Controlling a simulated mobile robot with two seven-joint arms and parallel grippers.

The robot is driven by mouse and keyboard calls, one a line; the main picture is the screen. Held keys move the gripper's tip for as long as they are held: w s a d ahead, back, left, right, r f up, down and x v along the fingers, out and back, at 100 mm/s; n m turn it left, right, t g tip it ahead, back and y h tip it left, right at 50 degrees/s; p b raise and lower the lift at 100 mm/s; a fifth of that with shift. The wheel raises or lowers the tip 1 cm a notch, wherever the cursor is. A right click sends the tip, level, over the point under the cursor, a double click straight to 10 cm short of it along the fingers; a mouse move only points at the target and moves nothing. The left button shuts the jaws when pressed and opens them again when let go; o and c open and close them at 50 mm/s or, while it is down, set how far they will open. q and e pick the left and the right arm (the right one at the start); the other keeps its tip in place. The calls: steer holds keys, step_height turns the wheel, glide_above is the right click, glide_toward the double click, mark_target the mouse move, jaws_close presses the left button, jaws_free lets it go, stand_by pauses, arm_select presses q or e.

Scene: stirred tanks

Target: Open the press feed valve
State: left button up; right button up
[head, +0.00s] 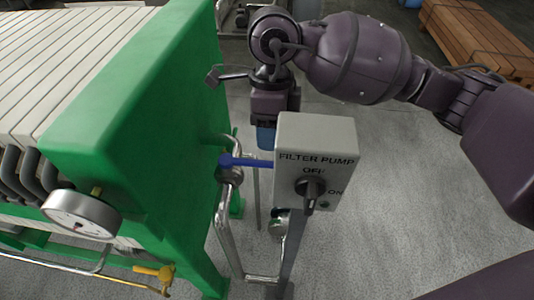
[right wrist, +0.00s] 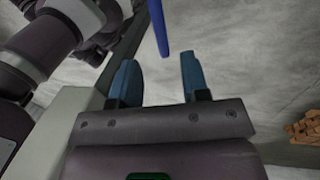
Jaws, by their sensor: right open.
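The valve with a blue lever handle (head: 247,161) sits on the steel pipe beside the green press frame (head: 130,100). The lever points right in the head view, toward the pump switch box. My right gripper (head: 266,138) hangs fingers down behind the box, just beyond the lever. In the right wrist view its two blue fingers (right wrist: 160,75) are apart with nothing between them. There the blue lever (right wrist: 158,28) comes in from the top, its end near the gap between the fingertips. The box partly hides the fingers in the head view. My left gripper is not in view.
The grey FILTER PUMP box (head: 316,160), with a black knob, stands on a post close to the gripper. A pressure gauge (head: 82,213) and a yellow handle (head: 153,272) are at lower left. Wooden beams (head: 480,40) lie at the back right. The floor right of the box is clear.

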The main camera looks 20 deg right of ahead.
mark_target(268, 162)
steer(key=f, duration=0.4)
steer(key=s+f+b, duration=0.1)
steer(key=f, duration=0.1)
steer(key=shift+a+f, duration=0.1)
steer(key=shift+a, duration=0.15)
steer(key=shift+c, duration=0.2)
jaws_close()
